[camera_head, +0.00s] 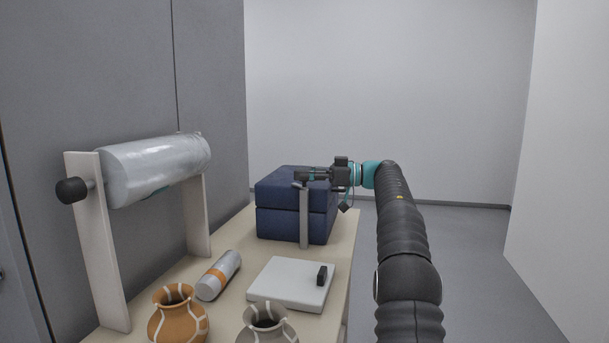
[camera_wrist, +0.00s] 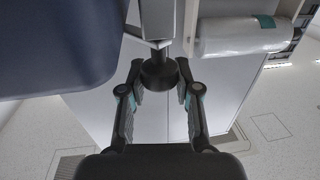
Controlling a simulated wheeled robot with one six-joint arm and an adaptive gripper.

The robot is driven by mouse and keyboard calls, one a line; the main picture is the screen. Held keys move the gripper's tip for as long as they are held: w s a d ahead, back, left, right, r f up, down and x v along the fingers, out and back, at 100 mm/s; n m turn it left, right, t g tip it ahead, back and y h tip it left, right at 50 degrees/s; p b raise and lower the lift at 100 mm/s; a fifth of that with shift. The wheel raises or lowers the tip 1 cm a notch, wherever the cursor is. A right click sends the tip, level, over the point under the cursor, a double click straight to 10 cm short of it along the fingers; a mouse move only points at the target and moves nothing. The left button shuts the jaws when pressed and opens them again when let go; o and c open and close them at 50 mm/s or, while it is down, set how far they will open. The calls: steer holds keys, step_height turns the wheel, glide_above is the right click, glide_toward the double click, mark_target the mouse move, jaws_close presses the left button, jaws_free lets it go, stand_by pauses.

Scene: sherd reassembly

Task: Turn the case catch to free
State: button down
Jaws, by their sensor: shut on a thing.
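The dark blue case (camera_head: 282,222) stands at the far end of the table, with a seam around its middle. A grey upright bar (camera_head: 304,220) stands at its front right side, with a short piece across its top. My gripper (camera_head: 309,176) is at the top of this bar, beside the case's upper part. In the wrist view, my gripper (camera_wrist: 159,75) is shut on the dark round catch knob (camera_wrist: 158,72) below a pale grey bar (camera_wrist: 157,20). The case (camera_wrist: 50,45) fills the upper left there. Fingers and arm hide the catch in the head view.
A wrapped roll (camera_head: 155,170) hangs on a stand at the left of the table (camera_head: 232,248). A silver and orange cylinder (camera_head: 218,275), a white slab (camera_head: 285,285) with a black block (camera_head: 322,275), an orange pot (camera_head: 178,320) and a grey pot (camera_head: 266,325) are nearer.

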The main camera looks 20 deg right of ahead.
steer(key=c, duration=0.8)
jaws_free()
steer(key=v, duration=1.2)
steer(key=shift+a, duration=0.1)
